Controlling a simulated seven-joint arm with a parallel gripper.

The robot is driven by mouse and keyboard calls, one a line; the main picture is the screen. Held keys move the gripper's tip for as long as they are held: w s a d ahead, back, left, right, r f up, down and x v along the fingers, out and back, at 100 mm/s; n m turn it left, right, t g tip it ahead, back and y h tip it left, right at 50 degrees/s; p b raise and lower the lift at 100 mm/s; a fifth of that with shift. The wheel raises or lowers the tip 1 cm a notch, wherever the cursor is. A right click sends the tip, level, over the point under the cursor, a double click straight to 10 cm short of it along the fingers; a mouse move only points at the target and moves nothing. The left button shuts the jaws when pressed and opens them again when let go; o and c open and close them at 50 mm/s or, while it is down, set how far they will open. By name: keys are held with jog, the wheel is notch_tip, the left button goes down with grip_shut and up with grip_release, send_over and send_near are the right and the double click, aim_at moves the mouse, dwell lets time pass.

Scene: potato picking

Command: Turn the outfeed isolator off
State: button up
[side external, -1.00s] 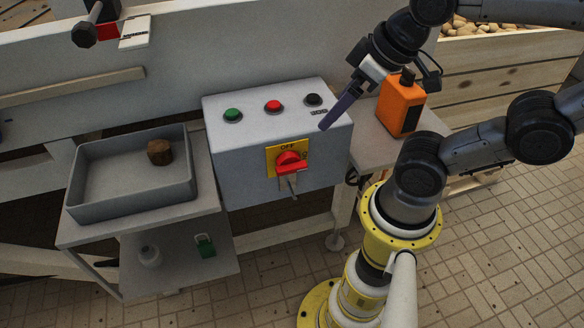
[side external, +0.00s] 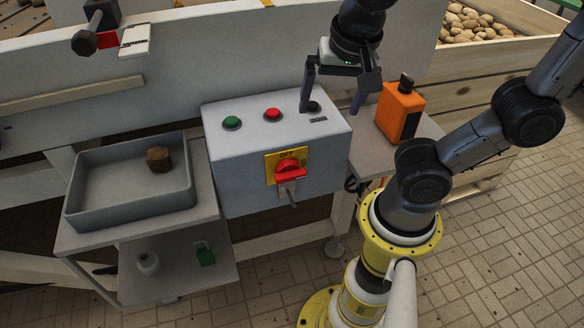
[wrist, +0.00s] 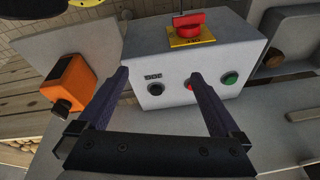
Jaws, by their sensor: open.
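The isolator is a red rotary handle (side external: 290,173) on a yellow plate (side external: 272,165) marked OFF, on the front of a grey control box (side external: 235,172). The handle lies roughly crosswise in the side view. It also shows near the top of the wrist view (wrist: 188,22). A grey metal piece sticks out below it. My gripper (side external: 331,110) is open and empty, pointing down over the right end of the box, above and to the right of the handle. In the wrist view its fingers (wrist: 158,76) are spread wide, with the box beyond them.
Green (side external: 232,123), red (side external: 272,114) and black (side external: 312,106) buttons top the box. An orange device (side external: 400,112) stands right of it. A grey tray (side external: 135,208) holding a brown lump (side external: 158,159) is at left.

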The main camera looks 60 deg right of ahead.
jog(key=w+a+h, duration=0.1)
jog(key=w+a, duration=0.1)
jog(key=a, duration=0.2)
jog(key=n, duration=0.3)
send_near(290, 174)
jog(key=x, duration=0.8)
jog(key=shift+s, duration=0.1)
jog(key=shift+c, duration=0.2)
jog(key=c, duration=1.1)
jog(key=shift+c, duration=0.2)
